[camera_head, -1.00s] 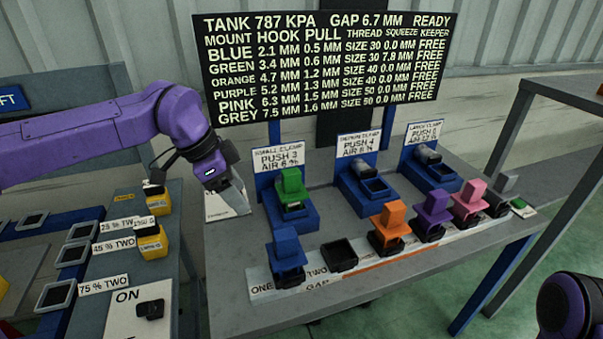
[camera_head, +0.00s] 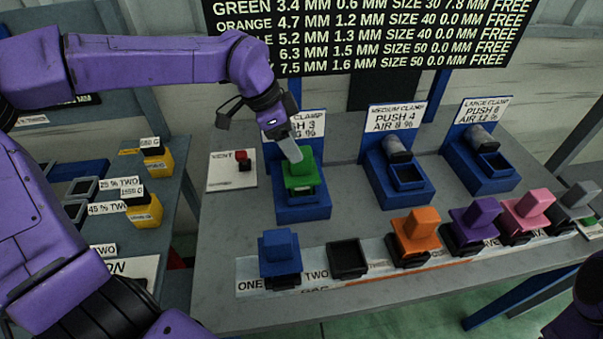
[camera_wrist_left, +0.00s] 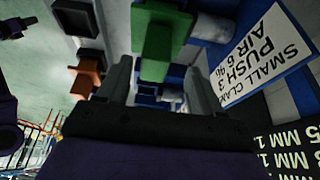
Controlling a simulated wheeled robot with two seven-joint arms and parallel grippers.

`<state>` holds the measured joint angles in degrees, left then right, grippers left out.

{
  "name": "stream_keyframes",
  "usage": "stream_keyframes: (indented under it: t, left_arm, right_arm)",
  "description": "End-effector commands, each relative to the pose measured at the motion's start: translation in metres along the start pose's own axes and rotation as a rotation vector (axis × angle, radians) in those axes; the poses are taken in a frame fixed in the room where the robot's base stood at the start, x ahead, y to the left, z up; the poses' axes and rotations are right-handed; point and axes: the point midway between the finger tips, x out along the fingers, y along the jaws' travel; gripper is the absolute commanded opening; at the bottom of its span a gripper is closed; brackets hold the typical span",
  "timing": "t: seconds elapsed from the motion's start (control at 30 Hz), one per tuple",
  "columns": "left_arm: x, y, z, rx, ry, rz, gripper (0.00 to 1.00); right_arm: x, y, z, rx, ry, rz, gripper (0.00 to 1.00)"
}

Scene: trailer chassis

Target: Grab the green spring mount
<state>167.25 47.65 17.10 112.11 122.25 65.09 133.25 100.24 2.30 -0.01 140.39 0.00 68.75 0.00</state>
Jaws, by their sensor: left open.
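The green spring mount (camera_head: 300,174) sits in the blue small clamp (camera_head: 303,207) on the bench. My left gripper (camera_head: 296,158) is at the mount's upper block, coming down from behind and above. In the left wrist view, the green mount (camera_wrist_left: 157,45) shows beyond and between the two open fingers (camera_wrist_left: 157,82). I cannot tell whether either finger touches it. The head view shows the fingers nearly edge-on, so their gap is hidden there.
The front row holds blue (camera_head: 279,252), orange (camera_head: 417,232), purple (camera_head: 475,220) and pink (camera_head: 527,208) mounts, plus an empty black holder (camera_head: 347,259). Medium (camera_head: 406,176) and large clamps (camera_head: 483,160) stand to the right. A red vent button (camera_head: 242,160) lies left.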

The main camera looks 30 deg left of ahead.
Motion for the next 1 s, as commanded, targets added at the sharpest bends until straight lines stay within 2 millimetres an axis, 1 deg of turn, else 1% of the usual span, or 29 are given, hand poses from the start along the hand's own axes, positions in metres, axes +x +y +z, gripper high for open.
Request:
stream_keyframes:
  t: [0.03,0.13,0.2,0.27,0.37,0.5,0.53,0.57,0.6,0.67,0.7,0.73,1.0]
  left_arm:
    - [0.005,0.002,-0.001,0.000,-0.006,0.004,0.66]
    - [0.022,0.008,-0.004,0.001,-0.007,0.006,0.66]
    - [0.036,0.008,-0.003,0.000,-0.005,0.005,0.66]
    - [0.044,0.008,-0.003,0.000,-0.004,0.004,0.66]
    - [0.049,0.007,-0.004,0.000,-0.001,0.001,0.66]
    - [0.049,0.007,-0.004,0.001,0.000,0.001,0.66]
    - [0.049,0.007,-0.004,0.001,0.000,0.001,0.63]
    - [0.049,0.007,-0.004,0.001,0.000,0.001,0.53]
    - [0.049,0.007,-0.004,0.001,0.000,0.001,0.40]
    - [0.049,0.007,-0.004,0.001,0.000,0.001,0.20]
    - [0.049,0.007,-0.004,0.001,0.000,0.001,0.07]
    - [0.049,0.007,-0.004,0.001,0.000,0.001,0.00]
    - [0.048,0.007,-0.004,0.001,0.002,-0.001,0.00]
  right_arm:
    - [-0.006,0.001,-0.003,0.000,0.000,0.000,0.43]
    - [-0.016,0.001,-0.007,0.000,0.000,0.000,0.43]
    - [-0.017,0.001,-0.007,0.000,0.001,-0.001,0.43]
    - [-0.018,0.001,-0.008,0.000,0.001,0.000,0.43]
    - [-0.018,0.001,-0.008,0.000,0.001,0.000,0.43]
    - [-0.018,0.001,-0.007,0.000,0.001,0.000,0.43]
    - [-0.017,0.001,-0.007,0.000,0.001,0.000,0.43]
    - [-0.017,0.001,-0.007,0.000,0.001,0.000,0.43]
    - [-0.017,0.001,-0.007,0.000,0.001,0.000,0.43]
    - [-0.017,0.001,-0.007,0.000,0.001,0.000,0.43]
    - [-0.017,0.001,-0.007,0.000,0.001,0.000,0.43]
    - [-0.017,0.001,-0.007,0.000,0.001,0.000,0.43]
    - [-0.018,0.001,-0.007,0.000,0.001,0.000,0.43]
